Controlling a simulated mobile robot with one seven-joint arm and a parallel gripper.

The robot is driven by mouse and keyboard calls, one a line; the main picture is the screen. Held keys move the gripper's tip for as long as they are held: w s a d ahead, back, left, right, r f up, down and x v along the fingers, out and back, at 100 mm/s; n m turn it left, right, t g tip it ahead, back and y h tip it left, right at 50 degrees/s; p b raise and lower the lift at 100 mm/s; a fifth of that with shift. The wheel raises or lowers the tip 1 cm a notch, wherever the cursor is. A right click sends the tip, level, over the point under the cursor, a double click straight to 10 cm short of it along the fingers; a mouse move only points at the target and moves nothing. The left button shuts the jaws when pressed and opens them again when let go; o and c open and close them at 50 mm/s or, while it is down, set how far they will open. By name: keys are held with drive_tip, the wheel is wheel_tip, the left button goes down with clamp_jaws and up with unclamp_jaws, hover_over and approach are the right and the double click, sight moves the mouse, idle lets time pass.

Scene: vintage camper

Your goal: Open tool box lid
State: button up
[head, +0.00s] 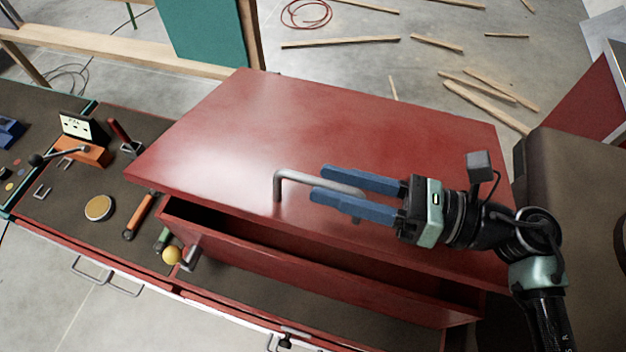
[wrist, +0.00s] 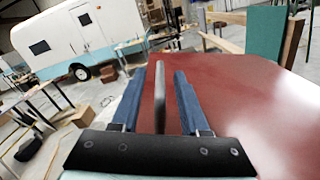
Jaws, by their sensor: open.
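The red tool box lid (head: 350,125) slopes up above the box body (head: 310,262), with a dark gap under its front edge. A grey bar handle (head: 290,177) is fixed near the lid's front edge. My gripper (head: 318,184) is open over the handle, its blue fingers pointing left along it. In the head view part of the handle is hidden behind the fingers. In the wrist view the handle (wrist: 158,85) runs between the two open fingers (wrist: 158,88), with space on both sides.
The box stands on a dark-topped workbench (head: 60,195) with red edges. At left lie an orange-handled tool (head: 140,214), a round tin (head: 99,208) and a yellow ball (head: 172,255). Wood strips (head: 340,42) litter the floor behind. A brown surface (head: 575,180) stands close at right.

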drive_tip(key=b+v, duration=0.3)
drive_tip(key=v, duration=0.5)
drive_tip(key=shift+d+f+b, duration=0.1)
drive_tip(key=shift+f+b, duration=0.05)
drive_tip(key=shift+b, duration=0.25)
drive_tip(key=shift+s+d, duration=0.15)
drive_tip(key=shift+d, duration=0.25)
drive_tip(key=shift+a, duration=0.1)
